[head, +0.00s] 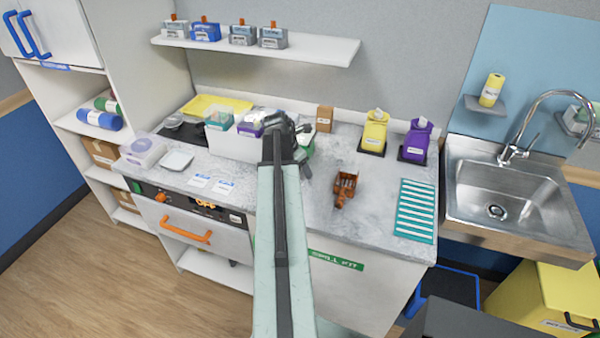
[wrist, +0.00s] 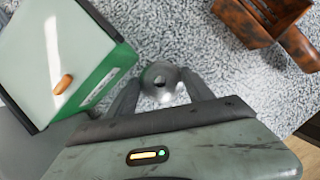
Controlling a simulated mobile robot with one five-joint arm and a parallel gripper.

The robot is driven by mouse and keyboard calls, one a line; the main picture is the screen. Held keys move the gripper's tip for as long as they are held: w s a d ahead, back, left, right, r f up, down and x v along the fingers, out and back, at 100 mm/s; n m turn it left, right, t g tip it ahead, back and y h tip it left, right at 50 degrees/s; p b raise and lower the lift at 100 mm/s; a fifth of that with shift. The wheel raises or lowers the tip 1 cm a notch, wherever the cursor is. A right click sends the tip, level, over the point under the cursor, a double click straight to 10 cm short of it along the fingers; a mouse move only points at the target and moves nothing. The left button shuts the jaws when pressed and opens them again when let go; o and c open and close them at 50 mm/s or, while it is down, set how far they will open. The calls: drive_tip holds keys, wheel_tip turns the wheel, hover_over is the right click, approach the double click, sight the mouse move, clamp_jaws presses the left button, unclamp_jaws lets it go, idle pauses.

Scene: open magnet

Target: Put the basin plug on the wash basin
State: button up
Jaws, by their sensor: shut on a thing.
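My gripper (wrist: 160,92) is shut on a small round grey metallic piece, which looks like the basin plug (wrist: 160,78), above the speckled counter. In the head view my gripper (head: 290,128) is over the back middle of the counter, and my arm and wrist hide the plug there. The wash basin (head: 545,232) is a steel sink at the far right, well apart from my gripper. Its bowl looks empty, with a dark drain at the bottom and a curved tap behind.
A brown scoop-like thing (head: 345,188) lies on the counter (head: 300,215) between my gripper and the basin. A teal ribbed mat (head: 415,210), a yellow bottle (head: 374,132) and a purple bottle (head: 416,140) stand nearer the basin. A green-edged box (wrist: 65,60) is close on the left.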

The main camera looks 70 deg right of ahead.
drive_tip(key=shift+w+r, duration=0.1)
drive_tip(key=shift+w, duration=0.1)
drive_tip(key=shift+a+f, duration=0.1)
drive_tip(key=shift+f, duration=0.1)
drive_tip(key=o, duration=1.3)
drive_tip(key=shift+o, duration=0.2)
drive_tip(key=shift+s+r, duration=0.1)
drive_tip(key=shift+r, duration=0.25)
drive_tip(key=p+v, duration=1.1)
drive_tip(key=shift+r, duration=0.35)
drive_tip(key=shift+a, duration=0.15)
